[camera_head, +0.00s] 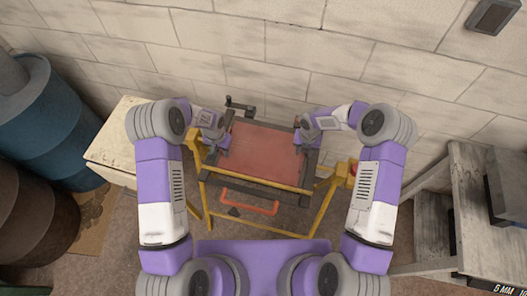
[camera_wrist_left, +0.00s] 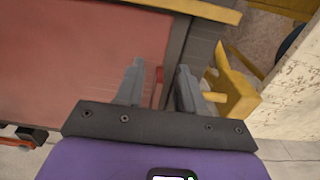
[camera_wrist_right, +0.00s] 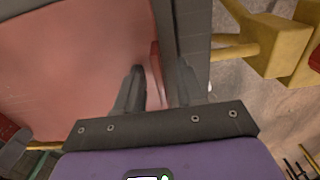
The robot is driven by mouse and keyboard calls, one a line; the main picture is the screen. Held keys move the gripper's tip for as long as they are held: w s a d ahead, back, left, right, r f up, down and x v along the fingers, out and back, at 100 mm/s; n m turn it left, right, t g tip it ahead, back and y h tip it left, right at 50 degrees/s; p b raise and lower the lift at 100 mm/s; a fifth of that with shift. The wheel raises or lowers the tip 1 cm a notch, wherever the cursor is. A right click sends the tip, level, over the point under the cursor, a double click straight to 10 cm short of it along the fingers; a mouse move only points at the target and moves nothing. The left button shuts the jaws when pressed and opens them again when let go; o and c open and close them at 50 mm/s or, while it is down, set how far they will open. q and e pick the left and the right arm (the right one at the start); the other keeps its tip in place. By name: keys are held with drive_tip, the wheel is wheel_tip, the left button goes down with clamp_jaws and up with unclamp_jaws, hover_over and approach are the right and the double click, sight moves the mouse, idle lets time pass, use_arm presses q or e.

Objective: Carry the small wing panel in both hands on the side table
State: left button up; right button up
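The wing panel (camera_head: 265,150), a flat red sheet, lies in a dark frame on a yellow stand in front of me. It also fills the left part of both the left wrist view (camera_wrist_left: 70,60) and the right wrist view (camera_wrist_right: 75,60). My left gripper (camera_wrist_left: 159,68) is at the panel's left edge, its fingers apart either side of a thin red strip. My right gripper (camera_wrist_right: 160,68) is at the right edge, also with fingers apart around a red strip. Contact with the strips cannot be told. A cream-topped table (camera_head: 112,140) stands at the left.
The yellow stand (camera_head: 255,184) has an orange-red handle (camera_head: 250,206) at its front. A grey wooden table (camera_head: 490,205) stands at the right. Blue (camera_head: 45,125) and brown (camera_head: 35,220) barrels stand at the left. A block wall (camera_head: 300,50) closes the back.

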use_arm(q)
drive_tip(key=shift+c, duration=0.4)
use_arm(e)
drive_tip(key=shift+c, duration=0.4)
use_arm(q)
clamp_jaws()
use_arm(e)
clamp_jaws()
drive_tip(key=shift+r, duration=0.1)
